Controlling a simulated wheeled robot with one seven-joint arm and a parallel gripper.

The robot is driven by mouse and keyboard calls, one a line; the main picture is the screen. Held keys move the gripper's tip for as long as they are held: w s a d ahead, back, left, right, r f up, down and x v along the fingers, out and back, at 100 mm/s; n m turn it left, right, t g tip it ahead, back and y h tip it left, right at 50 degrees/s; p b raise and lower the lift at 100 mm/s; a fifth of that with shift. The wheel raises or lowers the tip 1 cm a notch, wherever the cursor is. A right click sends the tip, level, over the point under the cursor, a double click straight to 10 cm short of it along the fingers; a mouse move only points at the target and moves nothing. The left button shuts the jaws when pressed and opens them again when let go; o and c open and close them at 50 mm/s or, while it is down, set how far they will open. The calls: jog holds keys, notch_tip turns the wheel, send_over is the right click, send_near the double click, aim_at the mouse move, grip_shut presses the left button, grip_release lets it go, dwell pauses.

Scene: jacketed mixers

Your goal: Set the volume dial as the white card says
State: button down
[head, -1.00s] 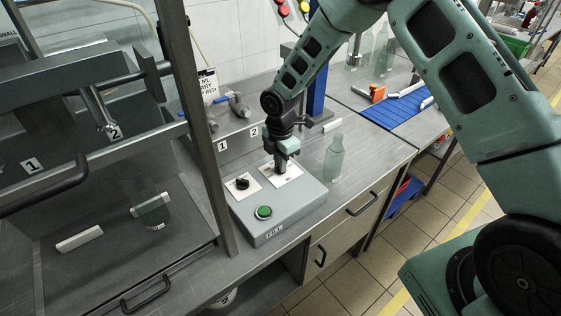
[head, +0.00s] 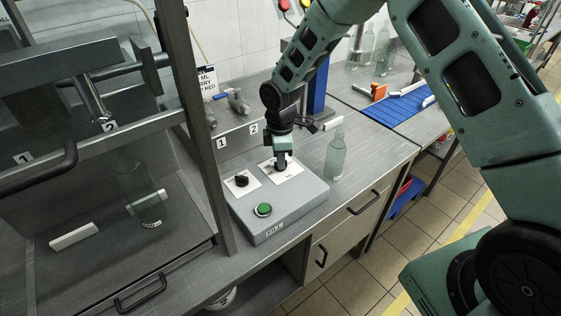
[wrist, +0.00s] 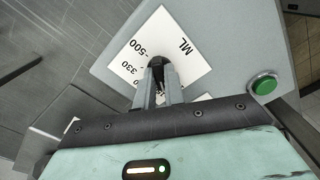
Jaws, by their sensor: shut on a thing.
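The volume dial is a black knob (wrist: 157,64) on a white scale plate (wrist: 183,36) marked ML, with 500 and 330 readable in the wrist view. In the head view its plate (head: 292,172) lies on the grey control box (head: 300,207). My gripper (wrist: 158,79) is shut on the dial from above; it also shows in the head view (head: 282,160). The fingers hide much of the knob and its pointer. The white card (head: 207,82) stands at the back wall, partly hidden by a frame post; "ML", "DRY" and "RED" show, but no volume is readable.
A second black dial (head: 242,181) sits left on the box, with a green button (head: 263,210) in front. A clear bottle (head: 335,158) stands close to the right of the box. Another bottle (head: 140,190) is behind the left guard. Taps numbered 1 and 2 are behind.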

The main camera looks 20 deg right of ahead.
jog(key=m+b, duration=0.1)
jog(key=m, duration=0.2)
jog(key=shift+m, duration=0.4)
jog(key=m+b, duration=0.1)
jog(key=m, duration=0.2)
jog(key=shift+d+m, duration=0.1)
jog(key=shift+m, duration=0.2)
jog(key=m+b, duration=0.1)
jog(key=m, duration=0.2)
jog(key=shift+m, duration=0.4)
jog(key=m, duration=1.1)
jog(key=shift+m+p, duration=0.4)
jog(key=m+p, duration=0.1)
jog(key=m, duration=0.2)
jog(key=shift+r, duration=0.1)
jog(key=shift+m+p, duration=0.5)
jog(key=shift+m, duration=1.6)
